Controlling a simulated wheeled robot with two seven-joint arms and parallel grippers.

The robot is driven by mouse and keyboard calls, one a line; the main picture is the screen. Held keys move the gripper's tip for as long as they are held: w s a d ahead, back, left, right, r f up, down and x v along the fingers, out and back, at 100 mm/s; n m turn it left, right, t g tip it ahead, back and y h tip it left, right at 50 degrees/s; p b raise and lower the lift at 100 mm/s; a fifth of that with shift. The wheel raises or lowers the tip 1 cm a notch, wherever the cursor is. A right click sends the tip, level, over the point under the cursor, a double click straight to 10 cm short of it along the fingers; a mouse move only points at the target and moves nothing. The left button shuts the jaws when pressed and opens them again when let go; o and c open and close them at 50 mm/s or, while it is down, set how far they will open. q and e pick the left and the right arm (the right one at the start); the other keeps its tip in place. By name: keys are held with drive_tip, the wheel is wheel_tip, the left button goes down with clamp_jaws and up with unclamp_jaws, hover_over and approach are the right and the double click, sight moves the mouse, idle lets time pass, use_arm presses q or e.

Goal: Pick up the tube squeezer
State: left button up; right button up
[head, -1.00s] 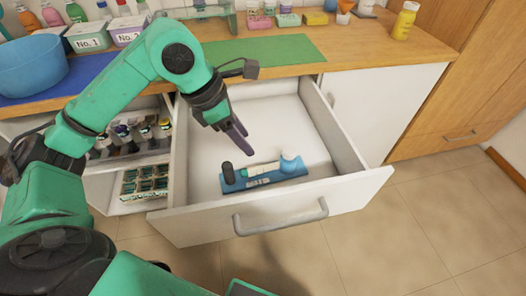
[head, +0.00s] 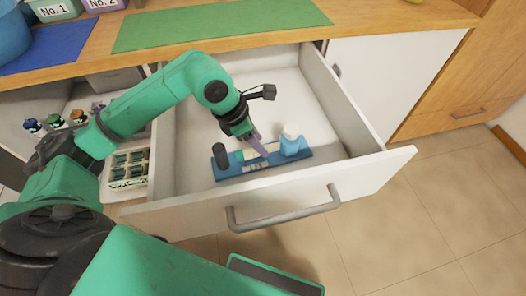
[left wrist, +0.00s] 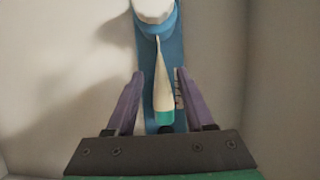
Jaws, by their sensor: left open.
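The tube squeezer appears to be the long blue piece (head: 231,172) lying in the open drawer. My left gripper (head: 259,149) points down at the middle of the blue piece. Its purple fingers (left wrist: 158,74) are apart, one on each side of the tube, with nothing gripped. Whether they touch it cannot be told. My right gripper is not in view.
The drawer (head: 345,115) has raised walls and a front handle (head: 285,210); its floor around the blue piece is clear. A lower compartment at left holds a box of small items (head: 128,165) and several bottles. The countertop with a green mat (head: 220,22) is behind.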

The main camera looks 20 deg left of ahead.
use_arm(q)
drive_tip(key=x, duration=0.3)
drive_tip(key=shift+f, duration=0.4)
clamp_jaws()
drive_tip(key=shift+r, duration=0.1)
idle(0.9)
